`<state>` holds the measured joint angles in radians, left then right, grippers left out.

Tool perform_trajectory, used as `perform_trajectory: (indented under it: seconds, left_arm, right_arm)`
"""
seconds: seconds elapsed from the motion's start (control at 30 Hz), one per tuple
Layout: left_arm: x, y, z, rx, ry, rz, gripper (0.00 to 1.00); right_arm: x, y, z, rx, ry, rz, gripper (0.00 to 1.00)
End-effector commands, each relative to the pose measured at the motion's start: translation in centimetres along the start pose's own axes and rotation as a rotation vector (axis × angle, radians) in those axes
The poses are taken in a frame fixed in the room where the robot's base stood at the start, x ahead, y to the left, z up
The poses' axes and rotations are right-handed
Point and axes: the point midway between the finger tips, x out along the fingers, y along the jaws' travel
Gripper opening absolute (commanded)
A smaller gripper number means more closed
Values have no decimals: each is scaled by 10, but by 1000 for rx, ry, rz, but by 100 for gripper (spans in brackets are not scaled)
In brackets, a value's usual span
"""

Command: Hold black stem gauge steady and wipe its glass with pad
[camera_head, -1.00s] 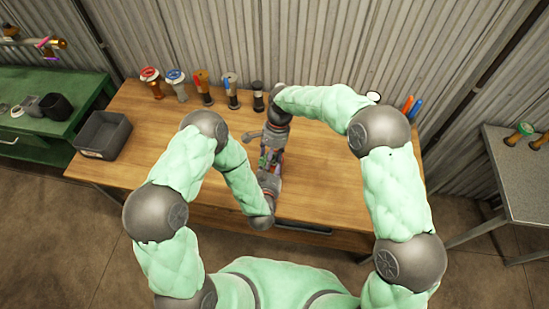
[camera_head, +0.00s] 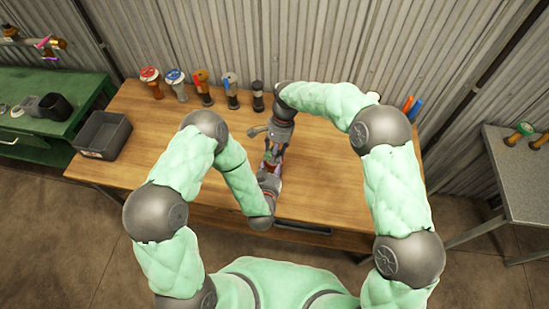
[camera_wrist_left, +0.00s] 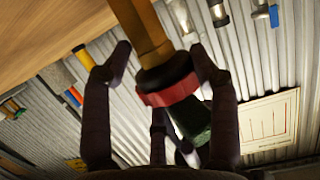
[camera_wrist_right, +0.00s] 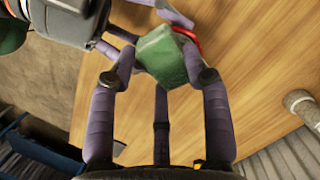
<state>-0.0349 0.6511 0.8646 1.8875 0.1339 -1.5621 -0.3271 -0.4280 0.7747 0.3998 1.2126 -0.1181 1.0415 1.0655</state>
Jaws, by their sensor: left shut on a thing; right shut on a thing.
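My left gripper (camera_wrist_left: 160,62) is shut on a gauge (camera_wrist_left: 167,92) with a brass-coloured stem, a black collar and a red rim. Its glass face is turned away and hidden. My right gripper (camera_wrist_right: 162,74) is shut on a green pad (camera_wrist_right: 163,56). The pad sits close against the red-rimmed end of the gauge, and the rim (camera_wrist_right: 190,40) shows behind it in the right wrist view. Whether the pad touches the glass cannot be seen. In the head view the two grippers meet above the middle of the wooden table (camera_head: 330,190), and the gauge and pad are mostly hidden there.
Several fittings stand along the table's back edge, including a red-topped one (camera_head: 151,82) and a black one (camera_head: 258,96). A grey bin (camera_head: 102,136) sits at the left end. Blue and orange handles (camera_head: 412,106) are back right. The table's right front is clear.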

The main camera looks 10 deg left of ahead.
Motion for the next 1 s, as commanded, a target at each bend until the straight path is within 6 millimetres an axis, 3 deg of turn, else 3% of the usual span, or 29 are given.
perform_trajectory:
  seconds: [0.03, 0.43, 1.0]
  left_arm:
    - [-4, 0, 14, 6, -37, 1, 10]
    - [-4, 0, 14, 6, -36, 1, 10]
    - [-4, 0, 14, 5, -37, 1, 10]
  right_arm:
    - [10, 4, 8, -1, -14, 16, 0]
    - [13, 6, 25, -1, -16, 18, 0]
    - [2, 3, -1, 1, -8, 10, 0]
